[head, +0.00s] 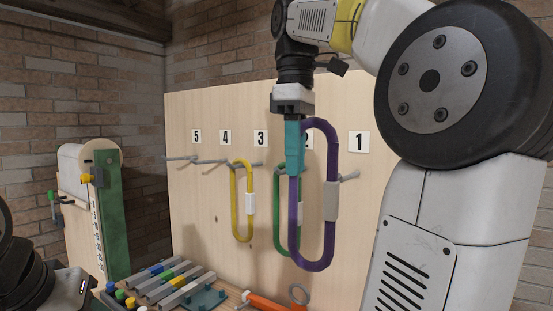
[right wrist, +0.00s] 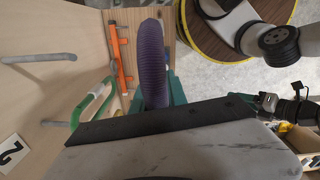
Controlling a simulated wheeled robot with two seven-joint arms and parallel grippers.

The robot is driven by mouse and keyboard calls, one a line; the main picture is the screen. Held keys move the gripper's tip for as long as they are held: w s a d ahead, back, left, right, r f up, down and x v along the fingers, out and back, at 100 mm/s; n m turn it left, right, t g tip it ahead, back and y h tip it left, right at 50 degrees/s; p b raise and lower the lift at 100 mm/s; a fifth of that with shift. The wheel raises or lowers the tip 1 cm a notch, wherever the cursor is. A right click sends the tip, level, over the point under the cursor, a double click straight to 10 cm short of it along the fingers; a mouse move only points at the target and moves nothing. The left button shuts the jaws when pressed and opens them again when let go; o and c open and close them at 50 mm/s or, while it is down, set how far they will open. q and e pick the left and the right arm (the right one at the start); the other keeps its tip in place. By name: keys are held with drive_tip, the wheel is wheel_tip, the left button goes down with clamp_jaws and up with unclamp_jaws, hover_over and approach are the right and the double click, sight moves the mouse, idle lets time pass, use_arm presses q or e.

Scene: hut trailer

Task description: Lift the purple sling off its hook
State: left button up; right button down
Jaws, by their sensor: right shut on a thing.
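The purple sling (head: 320,250) is a long upright loop with a pale sleeve on its right side. My right gripper (head: 294,150) has teal fingers shut on the loop's upper left part. In the right wrist view, the purple sling (right wrist: 152,65) stands out from the board, apart from the hook tips. A bare grey hook (right wrist: 40,58) shows there; in the head view a hook (head: 348,177) shows by label 1, partly hidden behind the sling.
A green sling (head: 279,215) hangs close behind the purple one, partly hidden. A yellow sling (head: 235,205) hangs left of it. The wooden board (head: 200,230) carries more grey hooks.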

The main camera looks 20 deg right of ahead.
drive_tip(key=s+a, duration=0.8)
drive_tip(key=a, duration=0.2)
drive_tip(key=shift+s+a, duration=0.2)
drive_tip(key=shift+a, duration=0.05)
idle(0.6)
drive_tip(key=shift+s+a, duration=0.1)
drive_tip(key=s+a, duration=0.9)
drive_tip(key=a, duration=0.3)
drive_tip(key=shift+s+a, duration=0.15)
drive_tip(key=shift+s, duration=0.25)
idle(0.4)
drive_tip(key=shift+w, duration=0.1)
